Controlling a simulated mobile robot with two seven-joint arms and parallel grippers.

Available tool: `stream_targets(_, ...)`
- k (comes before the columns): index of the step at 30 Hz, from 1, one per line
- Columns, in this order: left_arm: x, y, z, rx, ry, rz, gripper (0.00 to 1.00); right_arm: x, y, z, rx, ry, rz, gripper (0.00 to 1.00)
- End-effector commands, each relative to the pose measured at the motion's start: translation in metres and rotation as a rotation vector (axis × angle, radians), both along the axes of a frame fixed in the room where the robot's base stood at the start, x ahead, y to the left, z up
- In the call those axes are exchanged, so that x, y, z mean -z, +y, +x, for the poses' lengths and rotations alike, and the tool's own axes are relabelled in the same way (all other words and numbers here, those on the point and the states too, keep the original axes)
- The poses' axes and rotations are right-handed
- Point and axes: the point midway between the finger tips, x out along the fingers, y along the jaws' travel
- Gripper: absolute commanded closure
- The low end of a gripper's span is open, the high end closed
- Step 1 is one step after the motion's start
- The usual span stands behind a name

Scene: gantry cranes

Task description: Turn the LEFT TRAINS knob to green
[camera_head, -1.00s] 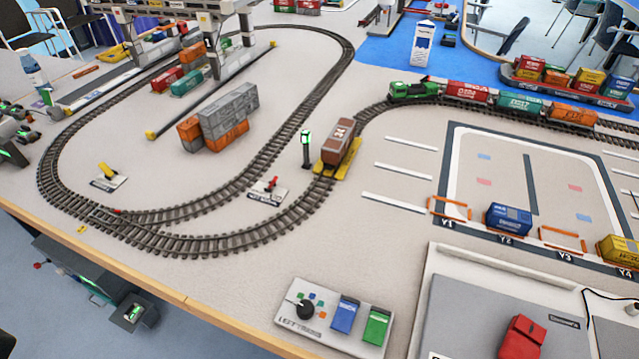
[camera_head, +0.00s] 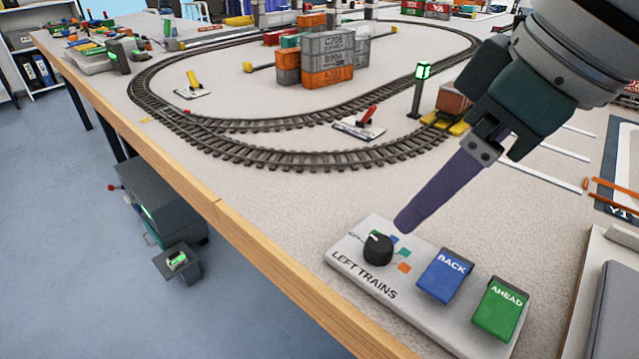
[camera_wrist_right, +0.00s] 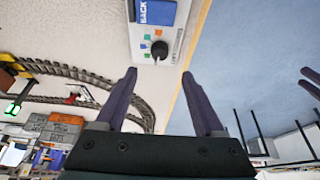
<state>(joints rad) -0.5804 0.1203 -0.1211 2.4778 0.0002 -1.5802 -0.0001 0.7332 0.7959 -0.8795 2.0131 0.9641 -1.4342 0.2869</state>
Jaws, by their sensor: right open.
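The LEFT TRAINS panel (camera_head: 345,255) is a pale box at the table's front edge. Its black knob (camera_head: 378,250) has a white mark towards the upper left, the side of the small white lettering. Coloured squares, blue, green and orange among them, lie around the knob; the arm hides none I can make out. My right gripper (camera_head: 404,222) comes down from the upper right, its fingertip just above and behind the knob. In the right wrist view its two fingers are apart and empty, the knob (camera_wrist_right: 159,50) ahead between them. Purple finger-like parts, probably my left gripper (camera_wrist_right: 309,86), show at the right edge.
A blue BACK button (camera_head: 445,276) and a green AHEAD button (camera_head: 500,308) sit right of the knob. Behind the panel are the track (camera_head: 290,160), a red-levered switch (camera_head: 360,124) and a green-lit signal (camera_head: 422,72). The wooden table edge (camera_head: 215,200) runs along the front.

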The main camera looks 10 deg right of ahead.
Motion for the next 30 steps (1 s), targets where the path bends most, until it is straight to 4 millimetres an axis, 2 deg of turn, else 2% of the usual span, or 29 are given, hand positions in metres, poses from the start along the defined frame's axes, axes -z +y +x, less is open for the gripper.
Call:
stream_targets(5, 0.008, 0.0, 0.001, -0.001, -0.004, 0.0, 0.5, 0.019, 0.003, 0.006, 0.001, 0.004, -0.001, 0.29)
stream_targets(12, 0.026, 0.0, 0.001, -0.001, -0.004, 0.001, 0.5, 0.063, 0.015, 0.02, 0.001, 0.002, -0.001, 0.29)
stream_targets(16, 0.032, 0.0, 0.001, -0.001, -0.004, 0.001, 0.5, 0.08, 0.019, 0.026, 0.001, 0.0, -0.001, 0.29)
stream_targets(21, 0.035, 0.0, 0.001, -0.001, -0.004, 0.001, 0.5, 0.09, 0.022, 0.03, 0.0, -0.001, -0.002, 0.29)
stream_targets(29, 0.035, 0.0, 0.001, -0.001, -0.004, 0.0, 0.5, 0.09, 0.022, 0.03, 0.0, -0.001, -0.002, 0.29)
stream_targets(30, 0.035, 0.0, 0.001, -0.001, -0.004, 0.0, 0.5, 0.09, 0.022, 0.03, 0.0, -0.001, -0.002, 0.33)
